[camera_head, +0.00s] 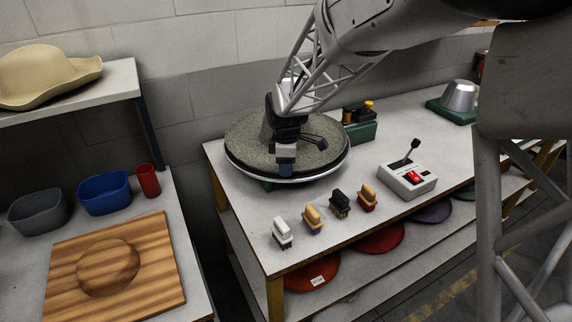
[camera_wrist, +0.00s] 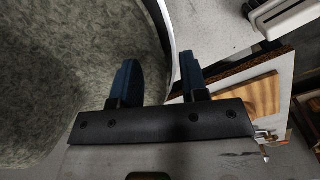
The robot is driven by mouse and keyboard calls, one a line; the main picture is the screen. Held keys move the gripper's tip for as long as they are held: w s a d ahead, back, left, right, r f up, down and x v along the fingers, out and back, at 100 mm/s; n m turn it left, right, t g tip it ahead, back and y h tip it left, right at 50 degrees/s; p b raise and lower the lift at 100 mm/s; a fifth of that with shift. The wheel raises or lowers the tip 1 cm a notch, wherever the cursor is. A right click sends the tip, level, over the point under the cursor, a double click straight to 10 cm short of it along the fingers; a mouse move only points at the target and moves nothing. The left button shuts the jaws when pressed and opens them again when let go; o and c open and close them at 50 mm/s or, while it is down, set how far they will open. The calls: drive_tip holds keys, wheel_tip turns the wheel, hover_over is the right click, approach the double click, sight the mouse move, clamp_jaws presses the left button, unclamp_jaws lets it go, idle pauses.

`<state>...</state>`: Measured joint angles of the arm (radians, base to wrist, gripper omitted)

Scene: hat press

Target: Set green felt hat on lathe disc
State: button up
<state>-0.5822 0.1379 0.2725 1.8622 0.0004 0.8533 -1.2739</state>
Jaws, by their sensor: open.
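A round, mottled grey-green piece (camera_head: 245,132), which looks like the green felt hat, lies flat on the back left of the bench. A pale rim below it looks like the lathe disc (camera_head: 312,180). My gripper (camera_head: 286,170) is open at its front edge, fingers pointing down, and hides part of it. In the wrist view, the mottled surface (camera_wrist: 65,70) fills the left side. The pale curved rim (camera_wrist: 173,35) passes between the two fingers of my gripper (camera_wrist: 160,70). I cannot tell whether either finger touches the hat or disc.
Several brushes (camera_head: 312,218) stand along the bench's front edge. A lever box (camera_head: 407,180) stands to the right, a metal block (camera_head: 459,97) farther back. Coloured discs (camera_head: 305,278) lie on the lower shelf. A tan hat (camera_head: 45,78) sits on the left shelf.

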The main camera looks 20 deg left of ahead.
drive_tip(key=shift+r, duration=3.9)
drive_tip(key=s+d+r+m, duration=0.3)
drive_tip(key=s+d, duration=0.1)
drive_tip(key=d, duration=0.4)
drive_tip(key=s+d+r+m+t, duration=0.1)
drive_tip(key=s+d+r+m, duration=0.2)
drive_tip(key=d, duration=0.5)
drive_tip(key=s+d+r+m, duration=0.2)
drive_tip(key=s+d+m, duration=0.2)
drive_tip(key=d, duration=0.5)
drive_tip(key=s+d+f+m, duration=0.1)
drive_tip(key=s+d+m, duration=0.4)
drive_tip(key=s+d, duration=0.3)
drive_tip(key=s+d+f+m+t, duration=0.1)
drive_tip(key=s+d+m, duration=0.5)
drive_tip(key=s, duration=0.7)
drive_tip(key=shift+d+f, duration=0.25)
drive_tip(key=shift+d, duration=0.7)
